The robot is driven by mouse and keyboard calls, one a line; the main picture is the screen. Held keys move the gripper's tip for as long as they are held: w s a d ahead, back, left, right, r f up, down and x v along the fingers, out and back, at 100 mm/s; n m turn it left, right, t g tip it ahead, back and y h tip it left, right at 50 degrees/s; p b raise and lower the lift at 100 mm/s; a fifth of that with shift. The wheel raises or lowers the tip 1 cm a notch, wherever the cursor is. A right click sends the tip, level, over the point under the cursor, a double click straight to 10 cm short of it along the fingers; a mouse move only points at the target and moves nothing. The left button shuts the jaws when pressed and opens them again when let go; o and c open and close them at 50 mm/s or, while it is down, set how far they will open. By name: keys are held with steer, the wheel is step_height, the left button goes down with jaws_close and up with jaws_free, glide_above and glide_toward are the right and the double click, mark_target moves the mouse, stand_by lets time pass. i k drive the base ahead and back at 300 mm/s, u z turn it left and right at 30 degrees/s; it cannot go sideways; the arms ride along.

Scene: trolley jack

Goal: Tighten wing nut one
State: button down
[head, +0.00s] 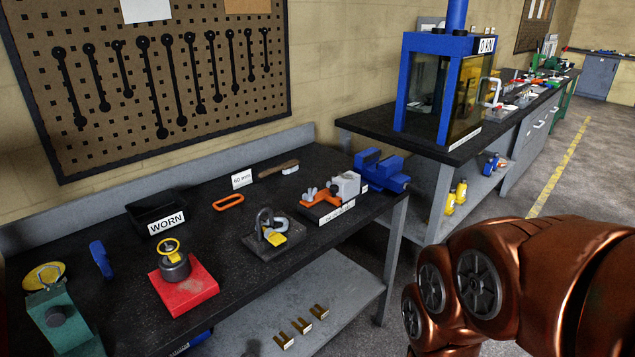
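A yellow ring-shaped handle (168,246) sits on top of a grey cylinder (175,267) on a red base plate (198,291) at the left of the bench. A green fixture (62,312) at the far left carries a yellow disc (42,275) with a thin metal loop. A grey clamp (268,222) with a yellow piece stands on a dark plate further right. My gripper is out of the picture; only my copper arm shows at the lower right.
The dark bench (120,290) also holds a black WORN tray (157,213), an orange loop (228,202), a brush (278,169), an orange-and-grey fixture (335,192) and a blue vise (382,171). Brass pieces (302,326) lie on the lower shelf. A blue-framed cabinet (445,90) stands behind.

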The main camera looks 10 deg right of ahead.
mark_target(304, 196)
steer(key=u, duration=0.45)
steer(key=i, duration=0.85)
steer(key=u, duration=0.75)
